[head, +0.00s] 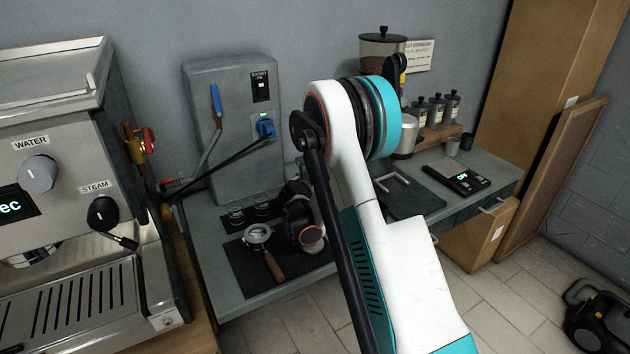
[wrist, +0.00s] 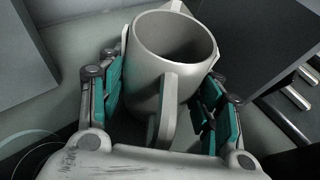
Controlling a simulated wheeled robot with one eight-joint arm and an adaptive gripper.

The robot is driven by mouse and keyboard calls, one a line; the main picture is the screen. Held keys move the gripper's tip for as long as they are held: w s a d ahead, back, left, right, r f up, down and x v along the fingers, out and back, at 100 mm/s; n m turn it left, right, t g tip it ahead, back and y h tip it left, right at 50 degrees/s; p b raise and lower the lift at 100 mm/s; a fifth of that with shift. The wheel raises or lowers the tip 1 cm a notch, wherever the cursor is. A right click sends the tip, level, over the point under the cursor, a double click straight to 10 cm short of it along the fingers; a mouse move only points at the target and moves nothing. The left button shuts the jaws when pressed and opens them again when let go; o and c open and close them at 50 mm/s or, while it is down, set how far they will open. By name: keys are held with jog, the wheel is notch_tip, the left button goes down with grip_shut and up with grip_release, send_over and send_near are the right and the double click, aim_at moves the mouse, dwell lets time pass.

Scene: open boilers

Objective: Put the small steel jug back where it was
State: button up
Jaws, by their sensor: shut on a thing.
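The small steel jug (wrist: 148,68) is in the wrist view, pale grey, open at the top and looking empty. One handle side faces the camera. My gripper (wrist: 165,88) is shut around it, with teal-padded fingers on its left and right sides. The jug is over the grey counter; I cannot tell whether its base touches. In the head view my arm hides the jug, and my gripper cannot be made out clearly.
The grey counter (head: 470,209) carries a dark mat (head: 409,201), a black scale (head: 465,179) and a portafilter (head: 258,236). The espresso machine (head: 60,200) is at left, canisters (head: 436,109) at the back right.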

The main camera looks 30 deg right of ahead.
jog(key=shift+f, duration=0.55)
jog(key=o, duration=1.4)
